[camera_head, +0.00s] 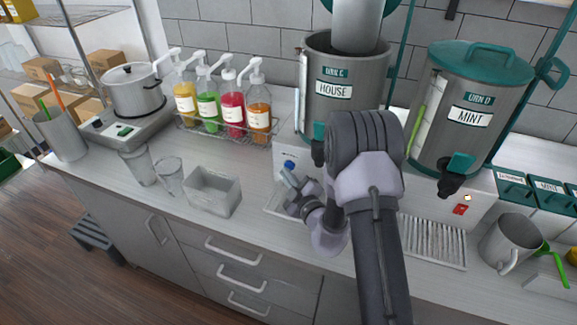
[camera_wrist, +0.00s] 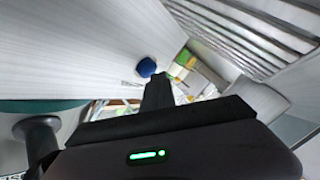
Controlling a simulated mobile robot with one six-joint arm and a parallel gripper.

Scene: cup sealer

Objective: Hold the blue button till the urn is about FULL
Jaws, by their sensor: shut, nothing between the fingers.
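The blue button (camera_head: 289,165) sits on the pale front of the urn stand, below urn C. In the wrist view the blue button (camera_wrist: 146,67) shows just beyond my fingertips. My gripper (camera_head: 288,177) is shut and empty, with its tips at or very near the button; I cannot tell whether they touch it. It also shows in the wrist view (camera_wrist: 158,82). Urn C (camera_head: 345,112), a grey urn labelled HOUSE, stands open with a grey cylinder above its mouth. Its fill level cannot be read; my arm hides part of its front.
Urn D (camera_head: 468,100), labelled MINT, stands right with a teal lid. A red button (camera_head: 460,209) is below it. A metal pitcher (camera_head: 509,243) stands at the right.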

